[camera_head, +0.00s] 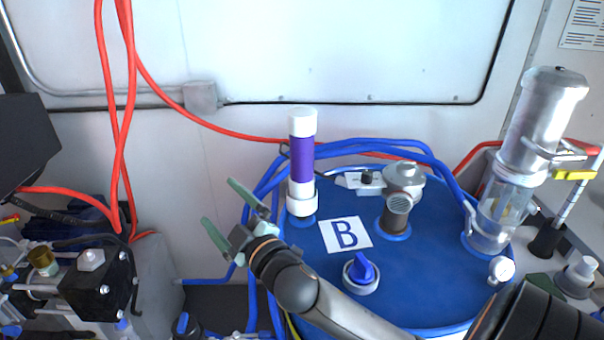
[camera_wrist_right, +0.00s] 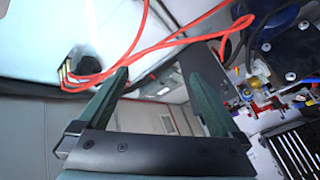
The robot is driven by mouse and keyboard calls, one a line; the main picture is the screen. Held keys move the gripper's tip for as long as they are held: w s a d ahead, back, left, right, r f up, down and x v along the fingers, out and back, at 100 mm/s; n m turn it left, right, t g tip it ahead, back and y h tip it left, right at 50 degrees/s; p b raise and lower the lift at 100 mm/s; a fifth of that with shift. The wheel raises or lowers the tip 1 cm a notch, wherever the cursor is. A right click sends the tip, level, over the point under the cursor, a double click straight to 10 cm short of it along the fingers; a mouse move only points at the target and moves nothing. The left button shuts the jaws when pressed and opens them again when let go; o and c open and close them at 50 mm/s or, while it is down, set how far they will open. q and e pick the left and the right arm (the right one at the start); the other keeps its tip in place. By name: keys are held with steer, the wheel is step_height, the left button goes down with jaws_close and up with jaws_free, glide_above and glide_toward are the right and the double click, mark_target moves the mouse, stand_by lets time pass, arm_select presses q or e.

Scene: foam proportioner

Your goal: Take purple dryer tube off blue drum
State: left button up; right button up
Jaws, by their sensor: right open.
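The purple dryer tube (camera_head: 302,160) has a white cap and a white base. It stands upright at the back left of the blue drum (camera_head: 310,262). My right gripper (camera_head: 228,208) is open and empty, left of the tube and apart from it, with its green fingers pointing up and left. In the right wrist view my right gripper (camera_wrist_right: 160,90) shows its two fingers spread with nothing between them; the tube does not show there. My left gripper is not in view.
On the drum are a label B (camera_head: 345,234), a blue knob (camera_head: 361,272), a grey metal fitting (camera_head: 398,205) and a clear cylinder (camera_head: 498,205). Blue hoses (camera_head: 395,146) run behind the tube. Red hoses (camera_head: 122,90) hang at the left above black equipment (camera_head: 95,285).

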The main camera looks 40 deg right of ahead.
steer(key=w+a+r+n+t+y, duration=0.1)
steer(key=a+r+n+y, duration=0.2)
steer(key=r+n+y, duration=0.35)
steer(key=w+a+r+n+t+y, duration=0.1)
steer(key=a+r+n+y, duration=0.2)
steer(key=r+n+y, duration=0.3)
step_height(320, 180, up, 6)
steer(key=n+g+h, duration=1.1)
steer(key=n+g, duration=0.3)
steer(key=n, duration=0.2)
glide_above(305, 113)
steer(key=s, duration=0.4)
steer(key=shift+g, duration=0.3)
steer(key=x, duration=0.6)
steer(key=shift+w+d+f, duration=0.1)
steer(key=shift+d+f, duration=0.05)
steer(key=shift+d, duration=0.1)
steer(key=x, duration=0.5)
steer(key=shift+w+d+f+p, duration=0.1)
steer(key=shift+w+f+p, duration=0.15)
steer(key=shift+w+p, duration=0.1)
